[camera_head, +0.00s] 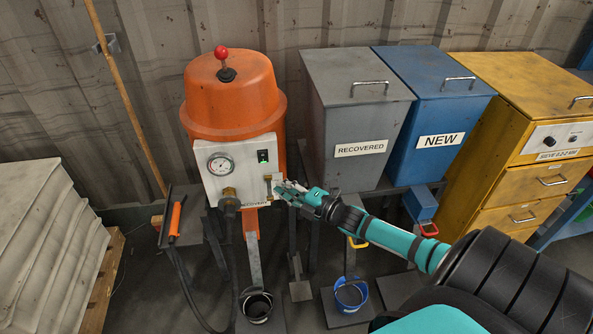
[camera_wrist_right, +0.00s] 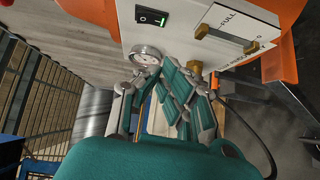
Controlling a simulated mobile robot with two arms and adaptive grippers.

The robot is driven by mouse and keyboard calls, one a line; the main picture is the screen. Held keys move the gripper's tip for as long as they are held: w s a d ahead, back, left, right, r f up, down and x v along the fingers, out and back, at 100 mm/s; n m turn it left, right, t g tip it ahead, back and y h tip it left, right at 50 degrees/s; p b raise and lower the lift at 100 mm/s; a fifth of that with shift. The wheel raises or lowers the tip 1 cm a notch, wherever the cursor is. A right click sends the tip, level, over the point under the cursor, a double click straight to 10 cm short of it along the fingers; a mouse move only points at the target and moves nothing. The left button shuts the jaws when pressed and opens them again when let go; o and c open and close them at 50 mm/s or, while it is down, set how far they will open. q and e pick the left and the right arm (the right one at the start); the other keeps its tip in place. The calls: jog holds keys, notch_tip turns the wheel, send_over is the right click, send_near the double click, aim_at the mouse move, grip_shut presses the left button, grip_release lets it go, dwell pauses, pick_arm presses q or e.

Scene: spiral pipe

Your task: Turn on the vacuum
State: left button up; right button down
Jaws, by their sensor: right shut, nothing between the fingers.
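The orange vacuum (camera_head: 232,95) stands against the wall, with a red ball lever (camera_head: 222,54) on its lid. Its white front panel (camera_head: 212,184) bears a round gauge (camera_head: 221,164) and a black switch with a green light (camera_head: 263,156). The switch also shows in the right wrist view (camera_wrist_right: 152,17), with its green part lit. My left gripper is not in view.
A grey RECOVERED bin (camera_head: 352,115), a blue NEW bin (camera_head: 440,110) and a yellow drawer cabinet (camera_head: 515,95) stand to the right. A black hose (camera_head: 180,272) hangs at the front. Stacked white sacks (camera_head: 45,240) are on the left. Buckets (camera_head: 351,294) stand below.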

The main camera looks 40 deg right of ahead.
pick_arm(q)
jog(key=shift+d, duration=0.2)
pick_arm(e)
jog(key=shift+v, duration=2.15)
jog(key=shift+f, duration=0.2)
jog(key=s+a+f+m+g+h+p, duration=0.15)
jog(key=s+f+m+g, duration=0.3)
jog(key=s+f, duration=0.65)
jog(key=s+f+m+g+h, duration=0.35)
jog(key=f+m, duration=0.25)
jog(key=f, duration=1.2)
pick_arm(q)
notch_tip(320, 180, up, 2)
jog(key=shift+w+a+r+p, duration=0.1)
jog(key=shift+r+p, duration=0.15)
jog(key=shift+p, duration=0.25)
pick_arm(e)
jog(key=s+a+f+m+g, duration=0.2)
jog(key=s+a+f, duration=0.2)
jog(key=s, duration=0.5)
jog(key=s+a+f+m+g, duration=0.3)
jog(key=s+a+f, duration=0.2)
jog(key=s, duration=0.5)
jog(key=s+a+f+m+g, duration=0.2)
jog(key=s+a+f, duration=0.3)
jog(key=s, duration=0.4)
jog(key=shift+s+a+f+g+y, duration=0.2)
jog(key=shift+s+a+g+y, duration=0.25)
jog(key=shift+a, duration=0.25)
